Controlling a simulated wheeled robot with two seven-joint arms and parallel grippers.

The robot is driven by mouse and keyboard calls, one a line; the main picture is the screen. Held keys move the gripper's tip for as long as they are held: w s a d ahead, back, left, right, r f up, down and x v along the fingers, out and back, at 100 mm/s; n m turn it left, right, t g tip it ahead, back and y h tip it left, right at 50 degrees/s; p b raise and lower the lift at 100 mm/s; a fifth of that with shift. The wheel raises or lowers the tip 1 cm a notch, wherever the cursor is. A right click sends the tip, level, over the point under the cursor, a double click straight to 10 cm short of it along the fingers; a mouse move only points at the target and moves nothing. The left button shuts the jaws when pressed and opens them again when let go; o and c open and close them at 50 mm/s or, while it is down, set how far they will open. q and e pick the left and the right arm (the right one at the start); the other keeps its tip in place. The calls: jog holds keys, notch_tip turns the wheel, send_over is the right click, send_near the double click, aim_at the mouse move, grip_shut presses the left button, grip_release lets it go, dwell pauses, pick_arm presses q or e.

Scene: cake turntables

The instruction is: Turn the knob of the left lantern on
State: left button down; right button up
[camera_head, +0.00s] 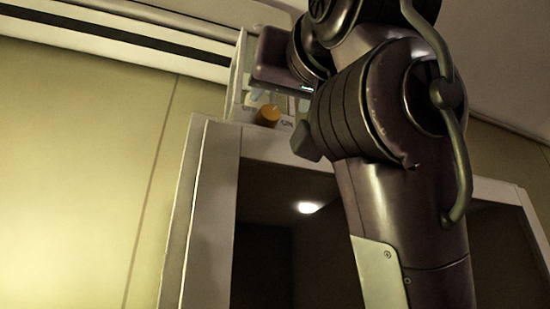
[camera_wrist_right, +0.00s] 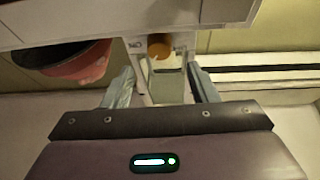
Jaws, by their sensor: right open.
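An orange knob (camera_head: 267,115) sits on the front of a pale, see-through lantern (camera_head: 236,92), between the "OFF" and "ON" labels. The lantern stands on top of a cabinet, and my right arm covers its right part. My right gripper (camera_head: 283,100) is at the lantern, close to the knob. In the right wrist view the knob (camera_wrist_right: 159,46) lies ahead of the open right gripper (camera_wrist_right: 160,68), in line with the gap between the fingers. The fingers look clear of it. Which way the knob points is too small to tell. My left gripper is out of view.
The cabinet (camera_head: 205,205) has a pale frame and a dark open inside. A plain wall (camera_head: 80,150) is at the left. In the right wrist view a reddish round object (camera_wrist_right: 85,67) with a dark part is at the left; I cannot tell what it is.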

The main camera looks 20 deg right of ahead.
aim_at(270, 112)
jog(key=p+x, duration=0.2)
jog(key=x, duration=0.3)
jog(key=shift+w+p, duration=0.3)
jog(key=shift+p, duration=0.05)
jog(key=shift+w, duration=0.3)
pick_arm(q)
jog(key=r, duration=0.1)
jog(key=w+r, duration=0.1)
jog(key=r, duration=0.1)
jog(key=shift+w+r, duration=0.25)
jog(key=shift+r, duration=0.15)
pick_arm(e)
jog(key=shift+s, duration=0.2)
jog(key=shift+c, duration=0.8)
jog(key=c, duration=0.8)
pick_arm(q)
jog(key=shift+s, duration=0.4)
